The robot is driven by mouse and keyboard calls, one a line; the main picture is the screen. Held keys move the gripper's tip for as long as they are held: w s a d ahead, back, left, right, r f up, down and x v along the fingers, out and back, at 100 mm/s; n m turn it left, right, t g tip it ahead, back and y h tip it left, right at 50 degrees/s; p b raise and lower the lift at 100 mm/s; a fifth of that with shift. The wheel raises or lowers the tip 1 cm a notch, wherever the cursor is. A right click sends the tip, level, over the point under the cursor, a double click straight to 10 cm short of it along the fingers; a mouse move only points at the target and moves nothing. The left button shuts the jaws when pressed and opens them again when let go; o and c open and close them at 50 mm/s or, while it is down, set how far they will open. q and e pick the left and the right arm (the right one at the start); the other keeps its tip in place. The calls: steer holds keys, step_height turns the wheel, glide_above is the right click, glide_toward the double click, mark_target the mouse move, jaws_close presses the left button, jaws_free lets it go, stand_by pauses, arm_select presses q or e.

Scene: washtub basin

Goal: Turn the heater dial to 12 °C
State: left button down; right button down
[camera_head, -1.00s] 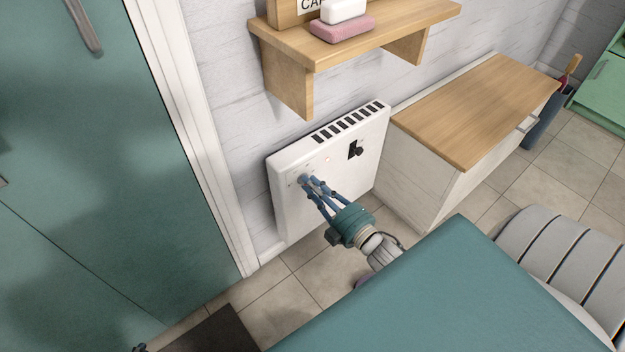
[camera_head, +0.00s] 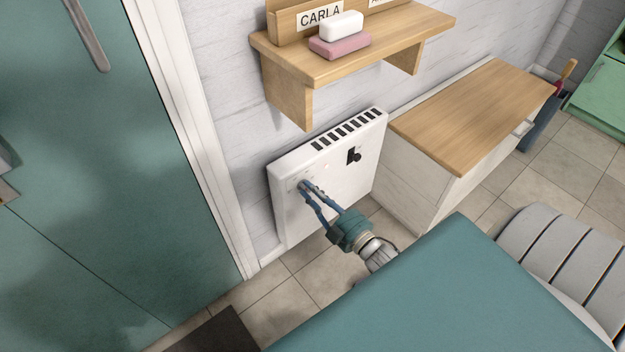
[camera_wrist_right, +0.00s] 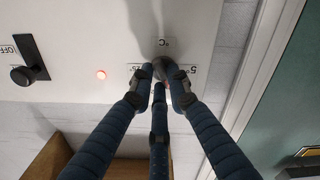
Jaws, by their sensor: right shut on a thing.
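The white wall heater (camera_head: 335,185) hangs low on the wall, with vents along its top edge. My right gripper (camera_head: 303,185) is at the left part of its front, fingers shut on the heater dial. In the right wrist view the fingertips (camera_wrist_right: 164,84) close around the grey dial (camera_wrist_right: 163,66), which they partly cover. The scale shows a °C mark (camera_wrist_right: 168,42), a 5° mark (camera_wrist_right: 189,70) and a partly hidden mark on the other side. The dial's pointer cannot be made out. My left gripper is out of view.
A black switch (camera_head: 354,155) and a small red light (camera_wrist_right: 101,74) are on the heater front. A wooden shelf (camera_head: 370,50) with soaps overhangs the heater. A wood-topped cabinet (camera_head: 470,105) stands to the right, a teal door (camera_head: 90,150) to the left.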

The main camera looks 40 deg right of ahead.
steer(key=shift+f, duration=0.1)
steer(key=c, duration=1.7)
jaws_free()
steer(key=shift+o, duration=0.2)
steer(key=s+d, duration=0.1)
steer(key=s, duration=1.1)
